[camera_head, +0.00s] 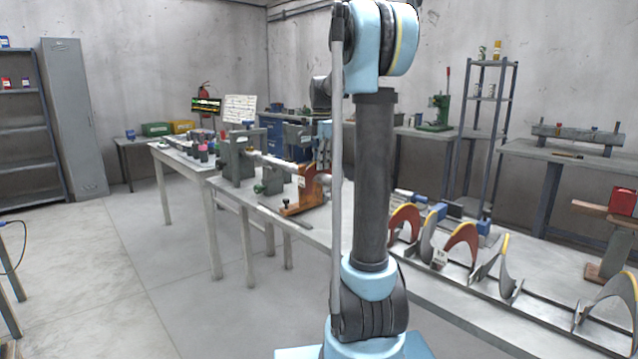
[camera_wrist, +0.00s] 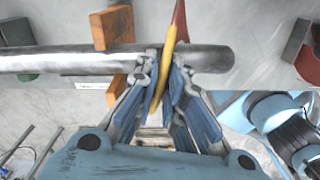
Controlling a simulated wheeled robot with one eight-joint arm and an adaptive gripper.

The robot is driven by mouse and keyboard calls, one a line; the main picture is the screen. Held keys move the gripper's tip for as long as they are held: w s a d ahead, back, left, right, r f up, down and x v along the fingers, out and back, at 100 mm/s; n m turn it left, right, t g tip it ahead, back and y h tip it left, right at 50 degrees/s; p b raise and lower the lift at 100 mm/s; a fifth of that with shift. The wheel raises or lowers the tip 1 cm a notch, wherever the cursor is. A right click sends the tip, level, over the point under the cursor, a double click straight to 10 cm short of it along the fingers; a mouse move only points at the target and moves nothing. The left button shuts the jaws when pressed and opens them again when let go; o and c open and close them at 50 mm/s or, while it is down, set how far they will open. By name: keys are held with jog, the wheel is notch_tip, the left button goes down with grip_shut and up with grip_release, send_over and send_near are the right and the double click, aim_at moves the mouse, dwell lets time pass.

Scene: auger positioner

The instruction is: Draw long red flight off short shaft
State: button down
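A grey metal shaft (camera_wrist: 70,60) runs level across the wrist view, its free end at the right. A red flight with a yellow edge (camera_wrist: 179,28) stands at the shaft near that end. My gripper (camera_wrist: 162,68) has a fingertip on either side of the flight's yellow edge and looks shut on it. Part of the flight is hidden by the fingers. An orange support (camera_wrist: 113,28) is at the shaft left of my gripper.
A rack of red and grey curved flights (camera_head: 462,238) stands on the bench right of my arm. A grey positioner stand (camera_head: 238,160) is left of the orange support. A tall shelf (camera_head: 487,125) and a green press (camera_head: 437,113) are behind. The floor at left is clear.

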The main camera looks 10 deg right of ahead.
dwell(0.5)
jog(key=shift+d, duration=0.15)
jog(key=s+d, duration=0.9)
jog(key=s, duration=0.5)
dwell(3.3)
jog(key=shift+d+r, duration=0.1)
